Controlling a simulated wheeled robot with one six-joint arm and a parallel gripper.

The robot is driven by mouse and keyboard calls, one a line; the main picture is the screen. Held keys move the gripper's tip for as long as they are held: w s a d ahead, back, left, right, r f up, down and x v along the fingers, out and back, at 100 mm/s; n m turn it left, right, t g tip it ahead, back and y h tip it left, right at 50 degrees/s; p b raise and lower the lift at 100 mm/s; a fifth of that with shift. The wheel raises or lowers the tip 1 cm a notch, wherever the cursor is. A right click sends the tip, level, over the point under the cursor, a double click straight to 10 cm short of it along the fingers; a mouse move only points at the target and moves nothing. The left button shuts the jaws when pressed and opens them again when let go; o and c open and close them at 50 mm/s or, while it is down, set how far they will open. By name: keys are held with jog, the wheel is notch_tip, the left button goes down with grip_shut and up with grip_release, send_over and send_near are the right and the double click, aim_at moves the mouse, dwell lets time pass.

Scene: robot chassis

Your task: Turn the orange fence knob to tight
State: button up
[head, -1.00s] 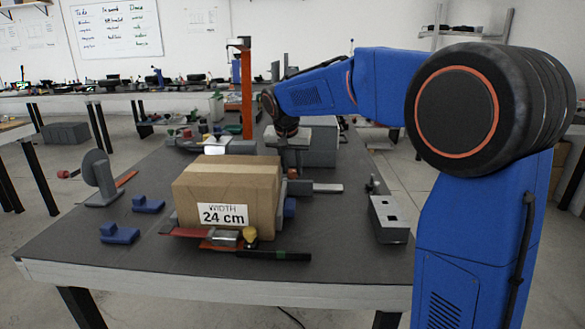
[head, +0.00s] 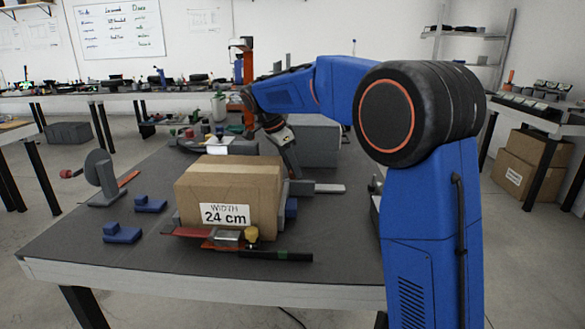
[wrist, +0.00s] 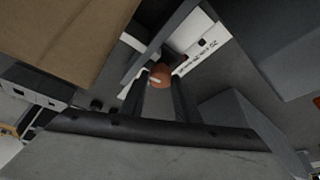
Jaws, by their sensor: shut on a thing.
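The orange fence knob (wrist: 159,76) shows in the wrist view between the two dark fingers of my gripper (wrist: 158,88). My gripper is shut on it. A pale mark shows on the knob's face. White scale strips (wrist: 208,45) with printed marks lie beside and beyond it. In the head view my gripper (head: 291,163) reaches down tilted behind the cardboard box (head: 229,208). The box and my wrist hide the knob and fingertips there.
The box bears a "WIDTH 24 cm" label and stands on the grey table (head: 75,235). Blue blocks (head: 121,233) lie at its left, and a dark-handled tool (head: 275,255) lies in front. A grey bar (head: 318,188) sticks out to the right of the box.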

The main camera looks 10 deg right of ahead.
jog(key=shift+m+g, duration=0.3)
jog(key=shift+m, duration=0.3)
jog(key=o, duration=0.8)
jog(key=shift+w, duration=0.1)
jog(key=shift+c, duration=0.2)
